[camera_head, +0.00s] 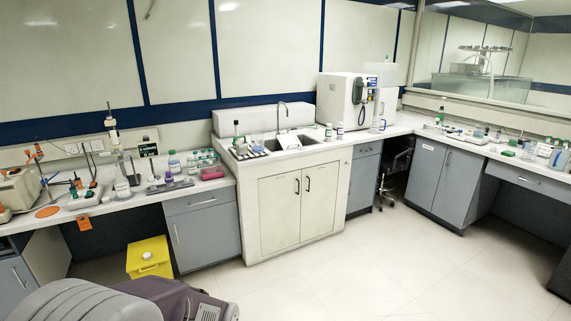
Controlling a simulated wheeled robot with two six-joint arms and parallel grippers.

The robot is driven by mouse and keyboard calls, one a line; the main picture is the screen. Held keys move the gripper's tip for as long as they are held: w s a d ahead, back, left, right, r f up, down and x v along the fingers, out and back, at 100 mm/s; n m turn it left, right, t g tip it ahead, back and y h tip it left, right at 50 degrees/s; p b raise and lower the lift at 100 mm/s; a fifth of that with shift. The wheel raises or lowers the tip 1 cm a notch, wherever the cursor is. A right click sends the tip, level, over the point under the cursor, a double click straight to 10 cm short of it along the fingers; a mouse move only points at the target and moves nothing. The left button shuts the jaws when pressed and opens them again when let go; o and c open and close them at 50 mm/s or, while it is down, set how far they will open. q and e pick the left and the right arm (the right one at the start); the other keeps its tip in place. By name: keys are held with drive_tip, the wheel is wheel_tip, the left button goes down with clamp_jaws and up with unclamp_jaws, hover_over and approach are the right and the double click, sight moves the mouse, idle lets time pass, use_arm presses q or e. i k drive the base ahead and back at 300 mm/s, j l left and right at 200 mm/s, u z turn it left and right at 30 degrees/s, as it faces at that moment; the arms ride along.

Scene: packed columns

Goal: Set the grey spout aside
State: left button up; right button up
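A thin grey curved spout (279,118) stands upright at the back of the sink (288,143) on the white-fronted cabinet. It is small in the head view, and I cannot tell whether it is fixed or loose, or whether it is the spout named in the task. No other grey spout can be made out. Neither my left nor my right gripper shows in the head view.
Benches run along the back and right walls. The left bench holds bottles, a pink box (211,173) and an upright stand (113,135). A white machine (345,102) stands right of the sink. A yellow bin (149,257) is on the floor; the floor at centre is clear.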

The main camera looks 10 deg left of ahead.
sight(121, 152)
drive_tip(key=i+j+u, duration=0.15)
drive_tip(key=i+u, duration=1)
drive_tip(key=i+l+u, duration=0.25)
drive_tip(key=i+u, duration=0.15)
drive_tip(key=i+j, duration=0.15)
drive_tip(key=i, duration=0.25)
drive_tip(key=i+j+z, duration=0.15)
drive_tip(key=i, duration=0.3)
drive_tip(key=i+j, duration=0.2)
drive_tip(key=i, duration=0.2)
drive_tip(key=z, duration=0.05)
